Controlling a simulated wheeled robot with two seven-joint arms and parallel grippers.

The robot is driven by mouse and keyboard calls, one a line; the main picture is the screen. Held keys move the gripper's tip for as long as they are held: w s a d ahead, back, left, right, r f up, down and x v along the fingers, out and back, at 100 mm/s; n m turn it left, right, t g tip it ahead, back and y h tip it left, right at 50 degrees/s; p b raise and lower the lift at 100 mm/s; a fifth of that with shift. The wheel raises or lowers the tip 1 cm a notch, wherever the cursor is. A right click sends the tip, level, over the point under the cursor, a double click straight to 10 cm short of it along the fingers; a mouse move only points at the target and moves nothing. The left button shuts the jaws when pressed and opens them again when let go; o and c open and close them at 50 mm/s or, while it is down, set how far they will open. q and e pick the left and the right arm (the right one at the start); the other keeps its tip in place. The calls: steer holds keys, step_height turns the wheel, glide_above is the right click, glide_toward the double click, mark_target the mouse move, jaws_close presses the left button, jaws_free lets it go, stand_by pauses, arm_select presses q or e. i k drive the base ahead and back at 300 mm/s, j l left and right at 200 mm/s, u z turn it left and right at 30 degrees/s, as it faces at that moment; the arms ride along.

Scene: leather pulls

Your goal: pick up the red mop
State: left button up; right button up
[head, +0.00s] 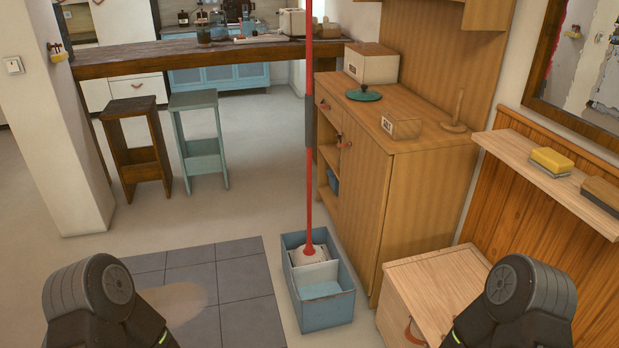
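The red mop (308,190) stands upright in a blue bucket (324,313) on the floor, near the middle of the head view. Its long red handle has a dark grey section partway up and runs out of the top of the picture. Its head sits in the bucket's rear part and is partly hidden by the bucket walls. Dark links of my two arms show at the bottom left and bottom right, on either side of the bucket and apart from it. Neither of my grippers is in view.
A wooden cabinet (390,200) stands right of the mop, close to the bucket. A low wooden drawer unit (440,285) is at the front right, below a shelf (560,185). Grey floor tiles (230,285) lie left of the bucket. Two stools (200,140) stand by a bar counter.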

mark_target(308, 254)
steer(key=i, duration=1.15)
steer(key=z, duration=1.35)
steer(key=i+j, duration=0.05)
steer(key=j, duration=0.05)
